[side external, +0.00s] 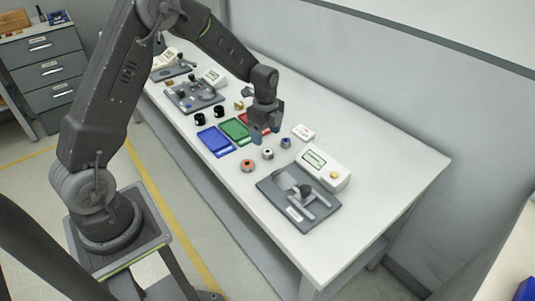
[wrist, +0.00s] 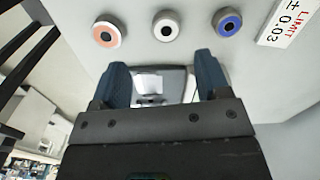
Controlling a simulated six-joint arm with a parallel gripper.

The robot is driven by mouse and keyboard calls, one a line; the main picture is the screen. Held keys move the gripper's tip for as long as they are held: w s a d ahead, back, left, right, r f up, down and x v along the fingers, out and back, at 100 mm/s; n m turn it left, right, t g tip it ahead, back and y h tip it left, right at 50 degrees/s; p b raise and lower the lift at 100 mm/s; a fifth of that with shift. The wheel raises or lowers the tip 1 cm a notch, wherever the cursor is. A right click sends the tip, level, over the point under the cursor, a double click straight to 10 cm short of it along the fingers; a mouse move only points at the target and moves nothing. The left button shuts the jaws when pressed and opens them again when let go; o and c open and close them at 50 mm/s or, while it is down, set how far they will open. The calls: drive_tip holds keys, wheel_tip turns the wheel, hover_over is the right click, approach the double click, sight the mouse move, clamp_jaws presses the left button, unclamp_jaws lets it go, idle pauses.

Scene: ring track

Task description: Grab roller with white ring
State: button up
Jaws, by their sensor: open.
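The roller with the white ring (side external: 267,153) stands on the white table between two other rollers. In the wrist view the white-ringed roller (wrist: 167,14) is at the top middle, beyond the fingertips. The orange-ringed roller (side external: 248,165) and the blue-ringed roller (side external: 286,142) stand on either side of it. In the wrist view the orange one (wrist: 107,22) is left and the blue one (wrist: 228,11) is right. My gripper (side external: 265,136) is above the table near the rollers, with its blue fingers (wrist: 161,66) apart and nothing between them.
Blue (side external: 215,141), green (side external: 235,130) and red trays (side external: 266,119) lie beside my gripper. A grey measuring fixture (side external: 300,200) with a white display box (side external: 323,168) stands toward the near end. A small white label plate (side external: 304,132) lies behind the rollers. The table's right end is clear.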

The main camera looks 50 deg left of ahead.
sight(268, 151)
drive_tip(key=f, duration=0.7)
drive_tip(key=shift+w+f, duration=0.25)
drive_tip(key=shift+w, duration=0.15)
drive_tip(key=c, duration=1.1)
drive_tip(key=shift+r, duration=0.15)
